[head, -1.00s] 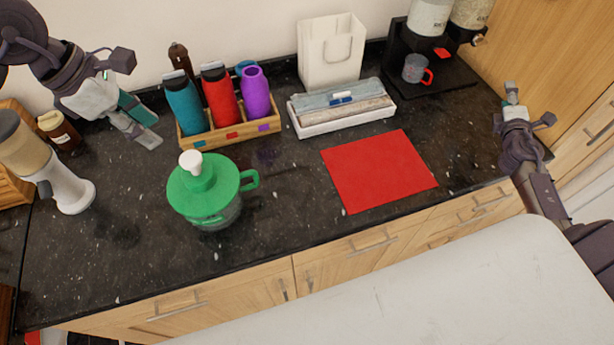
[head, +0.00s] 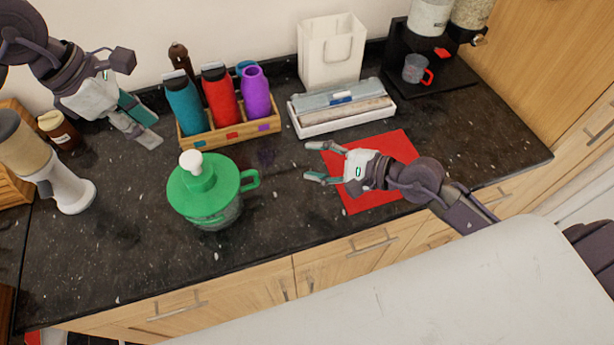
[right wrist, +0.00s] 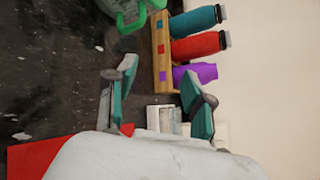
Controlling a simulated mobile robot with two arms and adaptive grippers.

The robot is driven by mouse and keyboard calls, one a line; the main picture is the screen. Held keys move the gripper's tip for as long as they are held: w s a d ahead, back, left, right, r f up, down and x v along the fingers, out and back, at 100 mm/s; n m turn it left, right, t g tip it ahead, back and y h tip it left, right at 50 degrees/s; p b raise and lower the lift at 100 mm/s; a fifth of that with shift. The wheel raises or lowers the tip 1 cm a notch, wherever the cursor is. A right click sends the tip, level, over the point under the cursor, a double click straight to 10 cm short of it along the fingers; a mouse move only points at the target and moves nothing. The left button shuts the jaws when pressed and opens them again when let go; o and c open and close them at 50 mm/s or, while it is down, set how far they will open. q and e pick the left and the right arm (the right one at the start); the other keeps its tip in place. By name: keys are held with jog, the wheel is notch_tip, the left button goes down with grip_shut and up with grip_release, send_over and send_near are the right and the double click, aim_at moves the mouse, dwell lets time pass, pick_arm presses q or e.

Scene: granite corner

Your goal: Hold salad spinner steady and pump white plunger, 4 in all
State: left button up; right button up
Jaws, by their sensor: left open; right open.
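The salad spinner (head: 208,198) stands upright on the dark counter, with a green lid, a green side handle (head: 250,180) and a clear bowl. Its white plunger (head: 191,161) stands up from the lid. My left gripper (head: 147,133) is open and empty above the counter, behind and to the left of the spinner. My right gripper (head: 312,161) is open and empty over the red mat, to the right of the spinner and apart from it, its fingers pointing toward the handle. In the right wrist view its fingers (right wrist: 155,95) are spread, and part of the green handle (right wrist: 130,20) shows at the top.
A wooden rack (head: 232,133) with several bottles stands behind the spinner. A white tray (head: 345,120) and a red mat (head: 405,150) lie to the right. A white-based dispenser (head: 70,190) stands at the left. The counter in front of the spinner is clear.

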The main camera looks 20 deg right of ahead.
jog(key=s+a+n+g, duration=0.1)
jog(key=s+a+n, duration=0.2)
jog(key=a+n, duration=0.1)
jog(key=x, duration=1.3)
jog(key=shift+a+f, duration=0.1)
jog(key=shift+f, duration=0.4)
jog(key=shift+c, duration=0.3)
